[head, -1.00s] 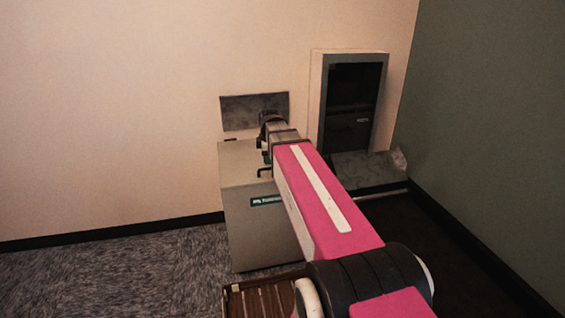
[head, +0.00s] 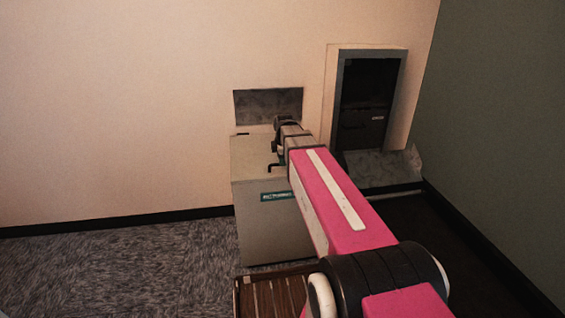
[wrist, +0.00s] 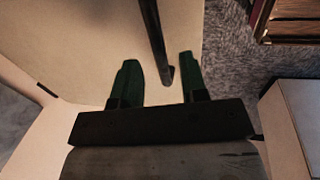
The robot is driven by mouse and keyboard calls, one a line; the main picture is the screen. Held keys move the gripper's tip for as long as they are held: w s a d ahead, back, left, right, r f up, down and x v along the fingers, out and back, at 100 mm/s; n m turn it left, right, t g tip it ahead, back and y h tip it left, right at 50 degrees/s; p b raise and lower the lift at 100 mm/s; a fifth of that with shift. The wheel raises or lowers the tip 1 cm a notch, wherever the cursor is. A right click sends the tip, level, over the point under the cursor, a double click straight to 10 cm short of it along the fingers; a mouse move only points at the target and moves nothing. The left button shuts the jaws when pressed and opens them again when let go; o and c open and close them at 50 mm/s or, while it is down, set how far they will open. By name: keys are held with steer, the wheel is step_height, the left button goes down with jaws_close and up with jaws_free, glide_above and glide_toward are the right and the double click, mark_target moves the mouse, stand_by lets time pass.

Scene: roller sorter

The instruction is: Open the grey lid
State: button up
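The grey lid (head: 248,160) appears to be the flat top of the grey box with a green label, standing against the wall. In the wrist view a pale flat surface (wrist: 85,50) of this box fills the upper left. A dark bar (wrist: 153,35), which looks like a handle, runs down between my fingers and ends near the right one. My gripper (wrist: 158,60) is open, with one green-dark finger on each side of the bar. Whether a finger touches it I cannot tell. In the head view my arm hides the fingers and part of the box top.
A grey panel (head: 268,105) is on the wall just behind the box. A framed dark wall opening (head: 366,100) with a grey ledge (head: 385,166) is to the right. A brown slatted thing (head: 268,295) stands in front of the box. Carpet (head: 110,265) at the left is clear.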

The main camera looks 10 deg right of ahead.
steer(key=shift+w+f, duration=0.15)
steer(key=shift+f, duration=0.8)
jaws_close()
steer(key=shift+r, duration=0.1)
